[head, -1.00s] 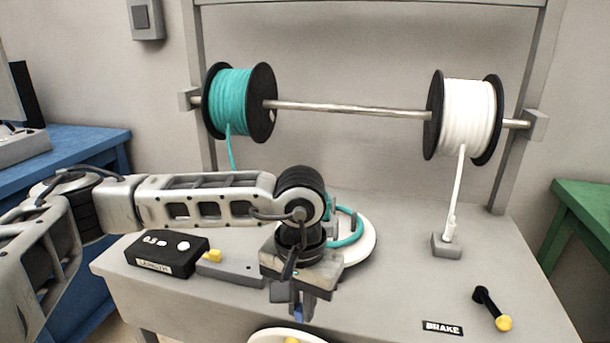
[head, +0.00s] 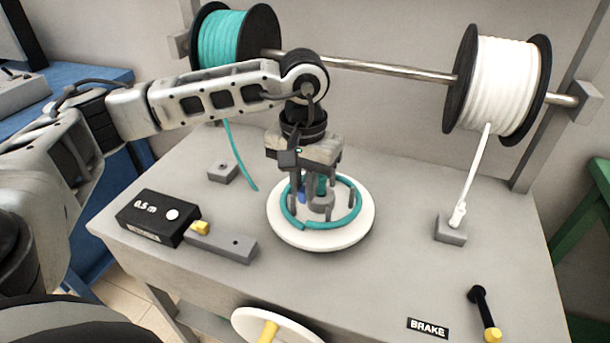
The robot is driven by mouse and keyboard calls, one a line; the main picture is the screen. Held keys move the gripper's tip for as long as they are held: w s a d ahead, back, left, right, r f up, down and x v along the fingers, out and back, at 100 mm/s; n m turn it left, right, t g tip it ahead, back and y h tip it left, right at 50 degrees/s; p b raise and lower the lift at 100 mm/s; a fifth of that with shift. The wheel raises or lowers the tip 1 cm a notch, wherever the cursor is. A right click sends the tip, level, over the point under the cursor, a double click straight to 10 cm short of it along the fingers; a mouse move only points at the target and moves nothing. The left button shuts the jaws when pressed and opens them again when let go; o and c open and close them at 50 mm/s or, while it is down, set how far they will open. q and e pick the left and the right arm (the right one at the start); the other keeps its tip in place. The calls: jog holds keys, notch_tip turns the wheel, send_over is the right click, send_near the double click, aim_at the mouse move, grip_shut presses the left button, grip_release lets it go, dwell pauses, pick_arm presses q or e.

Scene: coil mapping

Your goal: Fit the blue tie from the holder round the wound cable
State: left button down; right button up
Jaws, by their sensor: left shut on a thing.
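The wound cable (head: 350,214) is a teal ring lying on a round white plate (head: 320,243) on the bench. It curves around several upright grey pegs, and the arm partly hides its far side. My left gripper (head: 308,200) points down over the plate, inside the ring as I see it. I cannot tell whether the tie touches the cable. I cannot make out the tie holder for sure. My right gripper is not in view.
A black box marked 0.5 m (head: 155,218) and a grey bar (head: 228,245) lie left of the plate. Teal (head: 222,38) and white (head: 500,85) spools hang on a rod behind. A white wheel (head: 250,318) is at the front edge, a brake lever (head: 483,310) at right.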

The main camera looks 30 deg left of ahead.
aim_at(304, 199)
pick_arm(q)
jog(key=shift+f, duration=0.7)
jog(key=shift+f+b, duration=0.7)
jog(key=shift+b, duration=0.15)
jog(key=shift+f+b, duration=0.4)
jog(key=shift+b, duration=0.05)
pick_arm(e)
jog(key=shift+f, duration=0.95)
pick_arm(q)
jog(key=shift+f+b, duration=0.65)
jog(key=shift+b, duration=0.1)
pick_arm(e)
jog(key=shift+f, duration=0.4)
pick_arm(q)
jog(key=c, duration=1.3)
grip_release()
jog(key=shift+c, duration=0.2)
